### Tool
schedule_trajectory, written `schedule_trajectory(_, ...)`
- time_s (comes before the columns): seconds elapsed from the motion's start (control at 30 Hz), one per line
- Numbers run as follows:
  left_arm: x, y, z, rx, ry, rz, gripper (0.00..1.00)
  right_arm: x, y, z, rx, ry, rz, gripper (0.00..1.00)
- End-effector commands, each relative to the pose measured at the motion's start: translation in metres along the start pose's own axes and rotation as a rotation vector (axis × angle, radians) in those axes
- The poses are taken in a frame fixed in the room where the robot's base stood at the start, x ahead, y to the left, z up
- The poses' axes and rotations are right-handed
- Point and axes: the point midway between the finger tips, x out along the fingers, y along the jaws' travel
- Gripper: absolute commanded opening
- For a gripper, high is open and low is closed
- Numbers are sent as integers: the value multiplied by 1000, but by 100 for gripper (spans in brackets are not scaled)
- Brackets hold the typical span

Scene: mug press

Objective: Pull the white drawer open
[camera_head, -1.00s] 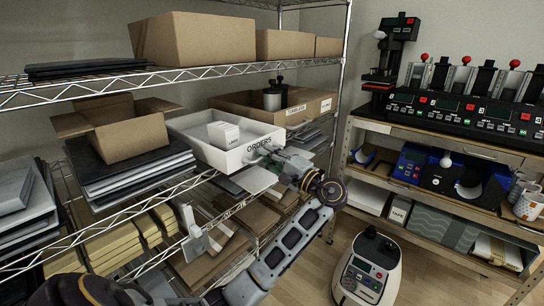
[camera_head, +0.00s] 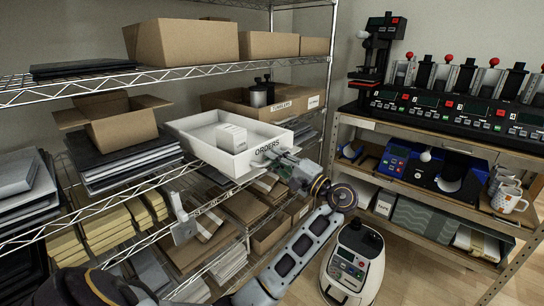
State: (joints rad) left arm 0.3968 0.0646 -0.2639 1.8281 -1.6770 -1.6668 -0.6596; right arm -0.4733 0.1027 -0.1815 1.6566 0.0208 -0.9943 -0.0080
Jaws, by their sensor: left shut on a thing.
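The white drawer (camera_head: 190,136), with "ORDERS" on its front, sticks out from the middle level of the wire shelf. It is open at the top and a small white box (camera_head: 232,138) stands inside. My left gripper (camera_head: 284,166) is at the drawer's front face, shut on what appears to be its handle. The fingertips and the handle are small and partly hidden by the gripper itself. My left arm reaches up to it from the bottom left. My right gripper is out of view.
An open brown carton (camera_head: 122,130) stands left of the drawer, on dark stacked folders. Floor shows at right, with a white rounded machine (camera_head: 352,266) near my arm. A workbench (camera_head: 420,136) stands right.

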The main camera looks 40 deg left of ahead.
Motion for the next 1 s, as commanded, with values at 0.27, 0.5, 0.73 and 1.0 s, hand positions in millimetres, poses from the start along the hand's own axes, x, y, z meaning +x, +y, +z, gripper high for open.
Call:
schedule_trajectory(0.27,-9,0,0,2,-1,2,0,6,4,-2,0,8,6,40)
schedule_trajectory(0.5,-9,0,0,2,-1,2,0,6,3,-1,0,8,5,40)
schedule_trajectory(0.73,-9,-1,0,1,-1,1,31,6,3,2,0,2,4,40)
schedule_trajectory(1.0,-8,-2,0,0,0,0,34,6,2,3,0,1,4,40)
